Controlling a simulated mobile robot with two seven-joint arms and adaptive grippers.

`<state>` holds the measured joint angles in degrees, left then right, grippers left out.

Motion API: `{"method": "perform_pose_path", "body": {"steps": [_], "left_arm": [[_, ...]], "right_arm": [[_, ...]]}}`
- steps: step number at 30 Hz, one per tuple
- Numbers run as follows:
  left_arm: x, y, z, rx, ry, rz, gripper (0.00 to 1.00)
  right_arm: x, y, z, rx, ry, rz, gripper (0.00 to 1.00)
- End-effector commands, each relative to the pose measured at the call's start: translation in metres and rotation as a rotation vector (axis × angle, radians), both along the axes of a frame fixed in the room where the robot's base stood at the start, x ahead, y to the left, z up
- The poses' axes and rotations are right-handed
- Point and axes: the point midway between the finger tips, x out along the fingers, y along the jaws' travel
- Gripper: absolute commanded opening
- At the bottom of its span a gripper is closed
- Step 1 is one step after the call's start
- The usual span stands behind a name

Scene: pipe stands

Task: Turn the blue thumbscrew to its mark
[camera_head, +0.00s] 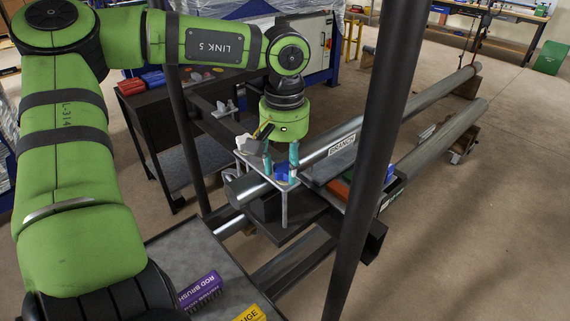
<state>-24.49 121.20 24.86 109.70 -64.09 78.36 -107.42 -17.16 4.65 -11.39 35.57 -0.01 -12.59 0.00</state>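The blue thumbscrew (282,172) is a small blue piece above the near end of a grey pipe (250,188), beside a pale metal bracket or plate. My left gripper (281,166) points down at it from above. Its teal-tipped fingers stand apart, one on each side of the thumbscrew. I cannot tell whether they touch it. The mark is too small to make out. My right gripper is not in view.
Dark upright posts (375,150) stand close to the arm on both sides. A second pipe (440,150) runs parallel at right. A "BRANCH" label (342,145) sits by the first pipe. A purple "ROD BRUSH" item (201,291) lies on the near dark tray (195,245).

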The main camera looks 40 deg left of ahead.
Motion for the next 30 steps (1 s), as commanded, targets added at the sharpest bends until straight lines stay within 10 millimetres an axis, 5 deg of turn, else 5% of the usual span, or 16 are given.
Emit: {"method": "perform_pose_path", "body": {"steps": [13, 30], "left_arm": [[0.000, 0.000, 0.005, -0.001, -0.002, 0.009, 0.62], [0.000, 0.000, 0.062, -0.001, -0.002, 0.010, 0.62]], "right_arm": [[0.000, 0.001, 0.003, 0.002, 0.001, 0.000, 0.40], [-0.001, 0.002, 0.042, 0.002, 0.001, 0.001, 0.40]]}}
